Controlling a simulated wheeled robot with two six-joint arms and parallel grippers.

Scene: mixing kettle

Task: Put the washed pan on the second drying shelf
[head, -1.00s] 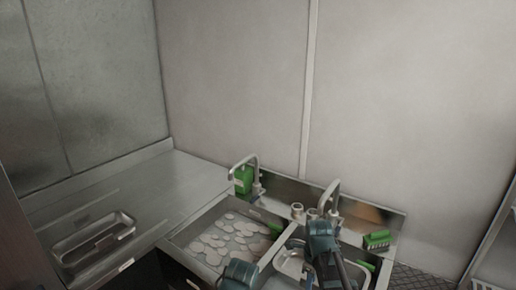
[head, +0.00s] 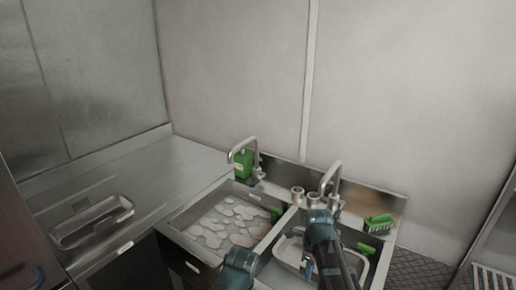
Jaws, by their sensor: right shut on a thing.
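A shallow metal pan (head: 287,250) sits low in the right sink basin, partly hidden by my right arm. My right gripper (head: 309,268) reaches down at the pan and is shut on it; its fingertips show only small and dark. A teal joint of my arm shows at the bottom centre, but my left gripper is not visible.
The left basin (head: 180,222) holds foamy water. Two taps (head: 331,178) rise behind the basins. A green bottle (head: 243,164) and a green brush (head: 379,224) stand at the back. Another metal pan (head: 62,242) is on the left counter, otherwise mostly clear.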

